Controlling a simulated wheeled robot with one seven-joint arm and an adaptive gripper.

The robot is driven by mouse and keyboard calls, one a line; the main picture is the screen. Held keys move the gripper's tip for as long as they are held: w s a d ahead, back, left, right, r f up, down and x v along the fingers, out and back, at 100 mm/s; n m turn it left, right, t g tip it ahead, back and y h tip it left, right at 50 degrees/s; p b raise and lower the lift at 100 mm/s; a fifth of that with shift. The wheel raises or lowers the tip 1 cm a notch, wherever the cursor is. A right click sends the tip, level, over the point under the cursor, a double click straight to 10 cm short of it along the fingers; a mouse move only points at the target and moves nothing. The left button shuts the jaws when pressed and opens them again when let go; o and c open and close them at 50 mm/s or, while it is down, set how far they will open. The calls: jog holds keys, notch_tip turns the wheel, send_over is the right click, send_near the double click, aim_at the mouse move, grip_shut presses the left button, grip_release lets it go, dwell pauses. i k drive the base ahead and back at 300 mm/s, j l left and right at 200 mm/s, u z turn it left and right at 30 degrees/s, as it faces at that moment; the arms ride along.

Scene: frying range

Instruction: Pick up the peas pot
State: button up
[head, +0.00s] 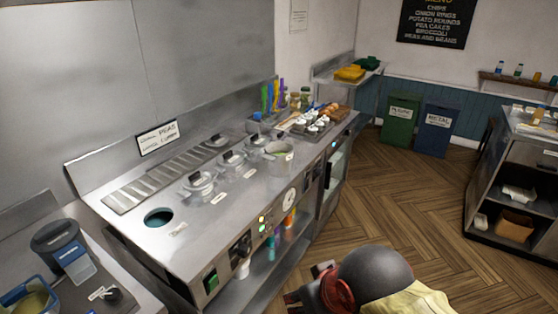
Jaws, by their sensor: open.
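Lidded pots (199,186) sit in a row in the counter, with small tags in front. A round well (159,217) at the near end is empty. A sign (157,137) on the back panel carries the word peas. My gripper (306,284) is at the bottom of the head view, low in front of the counter, apart from the pots. It looks open and empty, partly hidden by my arm.
Trays of food and bottles fill the counter's far end. Green and blue bins (436,125) stand at the back wall. A shelving unit (515,165) is at right. The wooden floor between is clear.

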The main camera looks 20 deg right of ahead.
aim_at(279, 160)
jog(key=i+l, duration=0.35)
jog(key=i, duration=0.15)
jog(key=i+l, duration=0.3)
jog(key=i, duration=0.2)
jog(key=i+l, duration=0.35)
jog(key=i, duration=0.15)
jog(key=i+l, duration=0.3)
jog(key=i, duration=0.15)
